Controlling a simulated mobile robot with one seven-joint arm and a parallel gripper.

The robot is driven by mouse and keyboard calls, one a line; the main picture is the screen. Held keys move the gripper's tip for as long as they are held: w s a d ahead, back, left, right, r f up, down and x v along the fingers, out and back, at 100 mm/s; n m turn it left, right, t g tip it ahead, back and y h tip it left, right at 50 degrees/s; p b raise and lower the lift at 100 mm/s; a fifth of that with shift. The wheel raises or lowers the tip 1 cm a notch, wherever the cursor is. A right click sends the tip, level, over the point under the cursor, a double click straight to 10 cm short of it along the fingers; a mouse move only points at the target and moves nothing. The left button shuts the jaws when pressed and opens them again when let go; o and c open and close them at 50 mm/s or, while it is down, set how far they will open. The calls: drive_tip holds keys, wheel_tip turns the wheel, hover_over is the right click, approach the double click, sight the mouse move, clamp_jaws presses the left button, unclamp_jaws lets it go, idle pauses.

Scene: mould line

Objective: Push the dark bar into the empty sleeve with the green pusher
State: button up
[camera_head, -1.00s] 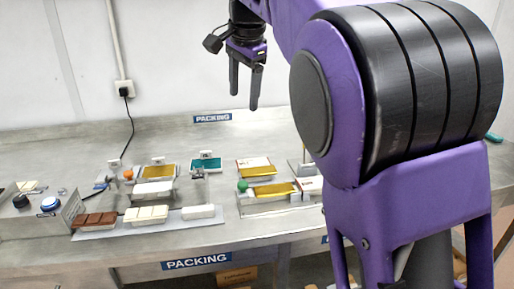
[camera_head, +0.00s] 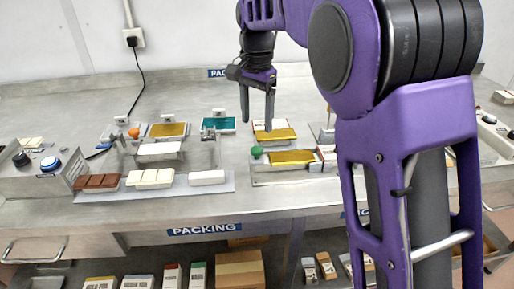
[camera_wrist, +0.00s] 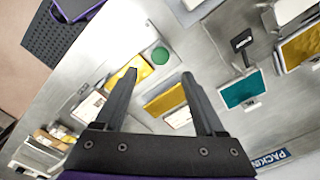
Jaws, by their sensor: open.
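The dark brown bar (camera_head: 97,182) lies at the left end of a grey tray at the front, beside two white bars. The green pusher (camera_head: 257,152) shows as a round green knob at the left end of a front fixture, beside a gold piece (camera_head: 293,157). It also shows in the wrist view (camera_wrist: 160,56). My gripper (camera_head: 257,125) is open and empty, fingers pointing down, above the area of the green knob; its fingers also show in the wrist view (camera_wrist: 159,75). Which sleeve is empty I cannot tell.
A second fixture with an orange knob (camera_head: 133,133) stands to the left. A gold panel (camera_head: 167,129) and a teal panel (camera_head: 218,123) stand behind. A control box (camera_head: 45,175) with a blue button is at far left. The table front strip is clear.

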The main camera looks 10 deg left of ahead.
sight(257, 149)
wheel_tip(257, 149, down, 8)
drive_tip(key=shift+f+b, duration=0.2)
drive_tip(key=shift+b, duration=0.45)
clamp_jaws()
idle(1.1)
